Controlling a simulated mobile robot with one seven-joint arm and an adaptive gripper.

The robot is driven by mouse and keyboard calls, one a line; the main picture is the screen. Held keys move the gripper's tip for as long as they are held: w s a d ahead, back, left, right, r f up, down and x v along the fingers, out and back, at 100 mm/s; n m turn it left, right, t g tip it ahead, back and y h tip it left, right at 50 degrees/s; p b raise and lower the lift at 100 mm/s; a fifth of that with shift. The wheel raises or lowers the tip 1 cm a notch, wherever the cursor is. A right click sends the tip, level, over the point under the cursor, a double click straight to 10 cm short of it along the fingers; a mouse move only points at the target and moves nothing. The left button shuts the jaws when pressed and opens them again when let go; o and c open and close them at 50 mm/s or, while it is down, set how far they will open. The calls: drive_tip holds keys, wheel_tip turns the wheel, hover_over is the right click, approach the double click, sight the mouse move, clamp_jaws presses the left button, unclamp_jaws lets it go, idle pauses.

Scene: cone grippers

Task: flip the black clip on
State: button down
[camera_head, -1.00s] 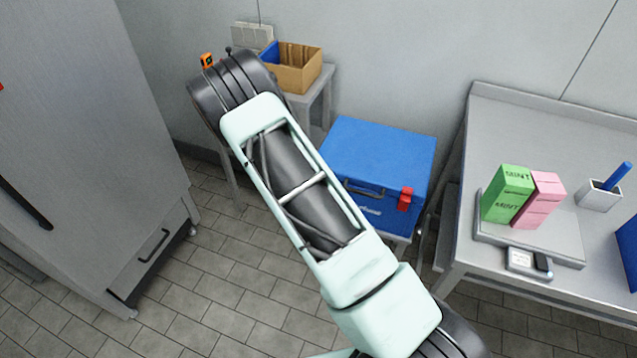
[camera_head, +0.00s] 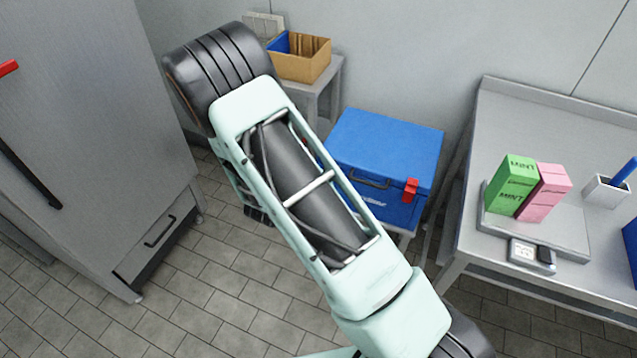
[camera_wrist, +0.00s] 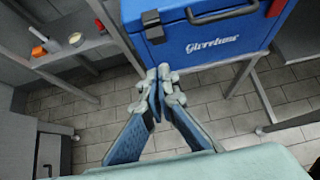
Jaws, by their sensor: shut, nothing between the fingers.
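A blue cool box (camera_head: 385,150) with a dark handle stands behind my arm in the head view. Its front also shows at the top of the wrist view (camera_wrist: 215,45). The black clip (camera_wrist: 153,28) is at the left of that front, across the lid seam. I cannot tell whether it is fastened. In the head view my arm hides it. A red clip (camera_head: 410,190) is at the box's right. My gripper (camera_wrist: 158,80) is shut and empty, just below the black clip in the wrist picture and apart from it.
A shelf (camera_wrist: 75,45) with small items stands left of the box in the wrist view. A steel table (camera_head: 480,255) with green and pink cartons is at the right. A grey cabinet (camera_head: 90,120) stands at the left. Tiled floor is clear between.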

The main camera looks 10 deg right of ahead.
drive_tip(key=shift+v, duration=1.7)
drive_tip(key=shift+s+f, duration=0.1)
drive_tip(key=shift+f, duration=0.05)
